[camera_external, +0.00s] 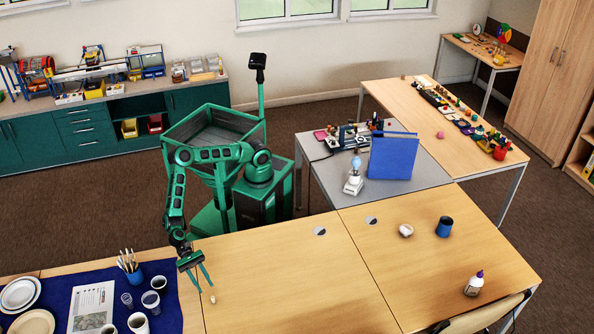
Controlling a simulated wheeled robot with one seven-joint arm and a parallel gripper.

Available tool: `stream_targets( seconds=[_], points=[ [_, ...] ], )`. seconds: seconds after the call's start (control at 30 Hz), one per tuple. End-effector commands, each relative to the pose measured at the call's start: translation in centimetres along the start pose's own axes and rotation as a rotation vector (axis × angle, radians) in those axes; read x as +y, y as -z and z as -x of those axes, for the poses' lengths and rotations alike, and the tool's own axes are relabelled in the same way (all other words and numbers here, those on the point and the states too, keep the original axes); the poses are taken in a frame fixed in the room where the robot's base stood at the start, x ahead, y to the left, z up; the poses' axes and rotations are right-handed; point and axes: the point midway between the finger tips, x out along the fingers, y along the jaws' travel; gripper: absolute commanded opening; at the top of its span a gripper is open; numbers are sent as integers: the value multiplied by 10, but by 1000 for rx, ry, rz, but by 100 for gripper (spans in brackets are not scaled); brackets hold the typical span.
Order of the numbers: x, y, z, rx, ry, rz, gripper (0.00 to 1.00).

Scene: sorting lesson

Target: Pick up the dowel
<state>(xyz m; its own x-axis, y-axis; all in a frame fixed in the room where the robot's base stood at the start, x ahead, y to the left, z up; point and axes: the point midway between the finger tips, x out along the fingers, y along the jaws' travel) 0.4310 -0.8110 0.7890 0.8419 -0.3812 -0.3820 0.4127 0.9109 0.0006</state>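A small pale upright piece, likely the dowel (212,299), stands on the wooden table (290,290) just right of the blue cloth. It is too small here to make out in detail. My gripper (204,288) points down over the table, its two fingers spread apart with nothing visible between them. The fingertips are just above and left of the pale piece in the picture. I cannot tell whether they touch it.
The blue cloth (172,318) at left holds cups, plates, a printed sheet (92,306) and a blue pot of brushes (134,276). The middle tabletop is clear.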

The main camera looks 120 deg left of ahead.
Motion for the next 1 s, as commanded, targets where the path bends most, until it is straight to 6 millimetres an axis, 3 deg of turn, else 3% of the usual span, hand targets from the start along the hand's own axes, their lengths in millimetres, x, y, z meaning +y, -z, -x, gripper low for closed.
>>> stream_targets(
  seconds=[0.13,0.37,0.7,0.97,1.0],
  points=[
    [1,0,-24,-1,-3,1,35],
    [1,1,-39,1,-2,1,35],
    [2,2,-82,1,-2,2,35],
    [3,2,-86,1,-2,2,35],
    [3,2,-86,1,-2,2,28]
  ],
)
